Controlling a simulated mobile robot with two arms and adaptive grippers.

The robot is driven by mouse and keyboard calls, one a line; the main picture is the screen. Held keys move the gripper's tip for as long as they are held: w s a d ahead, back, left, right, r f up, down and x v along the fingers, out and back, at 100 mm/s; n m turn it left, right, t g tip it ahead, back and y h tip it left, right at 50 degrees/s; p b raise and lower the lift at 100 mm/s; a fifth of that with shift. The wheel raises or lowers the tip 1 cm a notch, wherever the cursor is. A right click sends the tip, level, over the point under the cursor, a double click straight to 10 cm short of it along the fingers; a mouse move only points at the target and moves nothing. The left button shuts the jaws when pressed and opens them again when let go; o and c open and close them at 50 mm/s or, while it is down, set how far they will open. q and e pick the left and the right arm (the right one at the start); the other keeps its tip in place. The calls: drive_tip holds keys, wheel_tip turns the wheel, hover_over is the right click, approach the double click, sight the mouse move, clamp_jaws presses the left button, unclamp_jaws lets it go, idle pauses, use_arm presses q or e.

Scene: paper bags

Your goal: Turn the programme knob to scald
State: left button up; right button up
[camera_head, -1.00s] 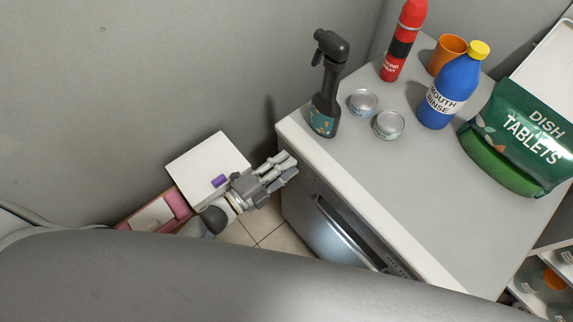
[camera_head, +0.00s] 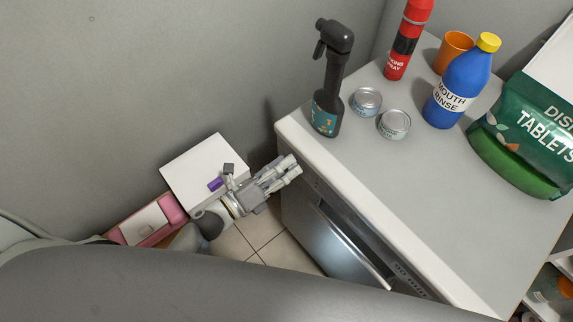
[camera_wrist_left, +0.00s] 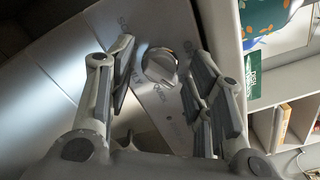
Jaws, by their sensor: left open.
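The programme knob (camera_wrist_left: 160,67) is a round, pale grey dial with a raised grip bar, on the machine's light control panel (camera_wrist_left: 178,128) in the left wrist view. In the head view, the left gripper (camera_head: 292,168) is beside the front left corner of the machine (camera_head: 343,250), where the knob is hidden. My right gripper is not in view.
The worktop (camera_head: 400,190) overhangs the panel close to my left gripper. On it stand a black spray bottle (camera_head: 328,85), two tins, a red spray can (camera_head: 407,42), an orange cup, a blue mouth rinse bottle (camera_head: 460,85) and a green dish tablets bag (camera_head: 530,140). A white box lies left.

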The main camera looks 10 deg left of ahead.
use_arm(q)
drive_tip(key=shift+v, duration=3)
drive_tip(key=v, duration=1.2)
drive_tip(key=shift+a, duration=0.1)
